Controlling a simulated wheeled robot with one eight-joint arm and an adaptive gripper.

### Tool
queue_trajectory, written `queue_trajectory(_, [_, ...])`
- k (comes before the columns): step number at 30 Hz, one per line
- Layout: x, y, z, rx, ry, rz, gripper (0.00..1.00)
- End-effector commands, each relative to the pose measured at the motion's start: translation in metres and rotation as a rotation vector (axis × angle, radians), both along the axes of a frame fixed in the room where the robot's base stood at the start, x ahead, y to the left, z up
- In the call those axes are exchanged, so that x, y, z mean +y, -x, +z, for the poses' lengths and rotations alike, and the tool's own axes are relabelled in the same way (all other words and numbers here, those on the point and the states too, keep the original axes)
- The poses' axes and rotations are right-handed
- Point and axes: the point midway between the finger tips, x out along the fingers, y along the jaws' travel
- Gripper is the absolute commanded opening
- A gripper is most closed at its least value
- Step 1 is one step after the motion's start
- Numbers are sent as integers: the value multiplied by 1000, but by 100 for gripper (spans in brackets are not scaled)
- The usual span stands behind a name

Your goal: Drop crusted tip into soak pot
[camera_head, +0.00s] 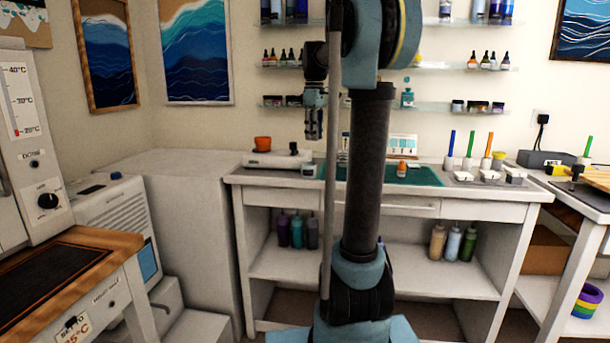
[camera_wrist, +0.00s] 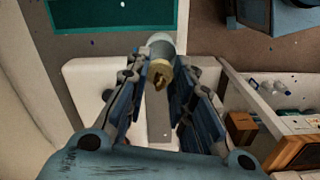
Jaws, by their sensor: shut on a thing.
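My gripper (camera_head: 313,135) hangs above the back bench, left of my column in the head view, fingers pointing down. In the wrist view, its two blue fingers (camera_wrist: 160,95) are shut on a small brass-coloured tip (camera_wrist: 160,74) with a dark end. A pale grey round piece (camera_wrist: 161,45) shows just beyond the tip. I cannot make out the tip in the head view. No pot is clearly marked as the soak pot.
A low white device (camera_head: 277,160) lies under my gripper; the teal mat (camera_head: 425,177) is to its right. Glass shelves (camera_head: 290,103) with small bottles run along the wall behind. Pens in white holders (camera_head: 468,163) stand farther right. A white cabinet (camera_head: 190,190) is at left.

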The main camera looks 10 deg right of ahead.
Motion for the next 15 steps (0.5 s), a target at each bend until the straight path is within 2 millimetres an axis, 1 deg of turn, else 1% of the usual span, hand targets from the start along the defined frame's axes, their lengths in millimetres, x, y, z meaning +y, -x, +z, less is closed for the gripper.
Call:
queue_trajectory(1, [0,0,-6,0,0,-1,15])
queue_trajectory(6, [-1,0,-24,0,0,-1,15])
queue_trajectory(10, [-1,0,-34,0,0,-2,15])
queue_trajectory(15, [-1,0,-40,0,0,-2,15])
